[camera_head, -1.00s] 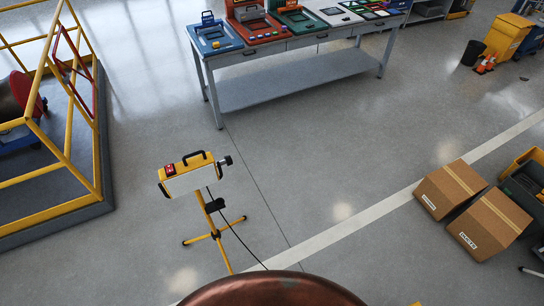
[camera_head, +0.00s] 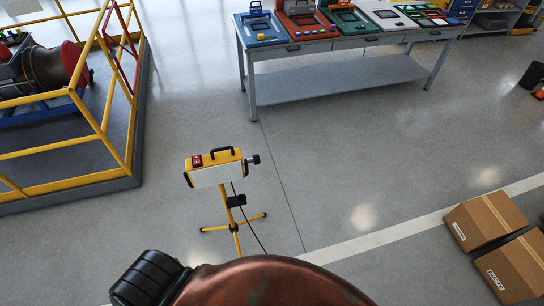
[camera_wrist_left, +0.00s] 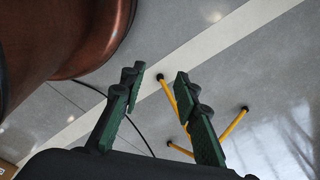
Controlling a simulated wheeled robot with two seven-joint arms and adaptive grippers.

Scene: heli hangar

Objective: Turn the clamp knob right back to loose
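A yellow work lamp (camera_head: 216,167) with a black top handle stands on a yellow tripod (camera_head: 236,224) in the middle of the head view. A black knob (camera_head: 252,160) sticks out at its right side, and a black fitting (camera_head: 237,201) sits on the mast below. I cannot tell which one is the clamp knob, or how tight it is. My left gripper (camera_wrist_left: 160,73) is open and empty in the left wrist view, its green fingers apart. The tripod legs (camera_wrist_left: 235,124) show beyond its right finger, on the floor. My right gripper is not in view.
A grey workbench (camera_head: 340,80) with coloured trays stands behind the lamp. A yellow railing (camera_head: 105,115) encloses a platform at left. Cardboard boxes (camera_head: 485,219) stand at right. A black cable (camera_head: 250,222) runs from the lamp to the floor. Floor around the tripod is mostly clear.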

